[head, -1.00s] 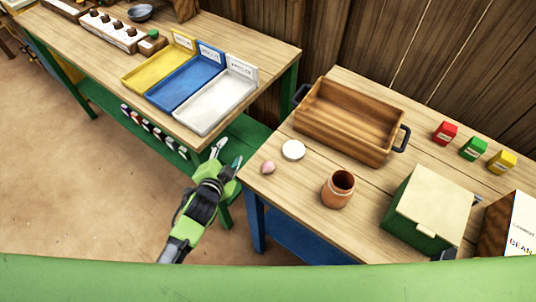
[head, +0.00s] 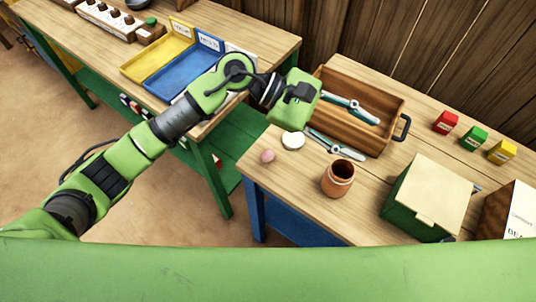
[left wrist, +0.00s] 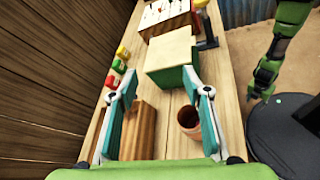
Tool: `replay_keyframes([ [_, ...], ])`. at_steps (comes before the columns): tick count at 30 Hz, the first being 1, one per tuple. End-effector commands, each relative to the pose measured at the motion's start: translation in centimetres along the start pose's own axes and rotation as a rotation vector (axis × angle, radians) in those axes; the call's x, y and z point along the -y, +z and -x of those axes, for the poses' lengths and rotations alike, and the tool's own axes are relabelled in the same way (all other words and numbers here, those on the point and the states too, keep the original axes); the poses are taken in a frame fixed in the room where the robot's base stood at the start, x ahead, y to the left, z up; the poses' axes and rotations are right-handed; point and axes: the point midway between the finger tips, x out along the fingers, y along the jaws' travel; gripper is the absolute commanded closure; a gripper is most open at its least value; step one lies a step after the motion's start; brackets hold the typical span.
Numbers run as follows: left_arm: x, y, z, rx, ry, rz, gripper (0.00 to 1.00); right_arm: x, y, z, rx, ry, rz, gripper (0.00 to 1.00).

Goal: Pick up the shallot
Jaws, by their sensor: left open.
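The shallot (head: 267,156) is a small pink bulb on the near left corner of the right-hand table, beside a round white object (head: 293,141). It does not show in the left wrist view. My left gripper (head: 368,139) is open and empty, its fingers reaching over the wooden crate's near side, to the right of the shallot and apart from it. In the left wrist view the left gripper's two fingers (left wrist: 160,78) stand wide apart with nothing between their tips.
The wooden crate (head: 398,105) stands behind a clay pot (head: 337,181). A green box with a cream lid (head: 429,198) is further right. Red (head: 445,122), green (head: 474,148) and yellow (head: 502,151) boxes line the back. Yellow and blue trays are on the left-hand table.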

Motion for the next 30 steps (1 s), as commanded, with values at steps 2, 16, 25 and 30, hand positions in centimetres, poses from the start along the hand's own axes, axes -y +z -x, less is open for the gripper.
replay_keyframes([
  [2, 2.2, -3.6, 1.8, -0.222, -0.194, -0.239, 0.56, 0.0, 0.0, 0.0, 0.0, 0.0, 0.0, 0.56],
  [16, 4.2, -13.7, 16.1, -0.816, -0.815, -0.671, 0.56, 0.0, -0.2, 0.4, -0.001, 0.0, 0.0, 0.56],
  [25, 6.2, -18.2, 13.5, -0.812, -0.813, -0.668, 0.56, -0.1, -0.4, 2.3, -0.002, 0.0, 0.0, 0.56],
  [30, 6.9, -19.8, 12.7, -0.812, -0.812, -0.669, 0.56, -0.1, -0.4, 2.6, -0.002, 0.0, 0.0, 0.56],
])
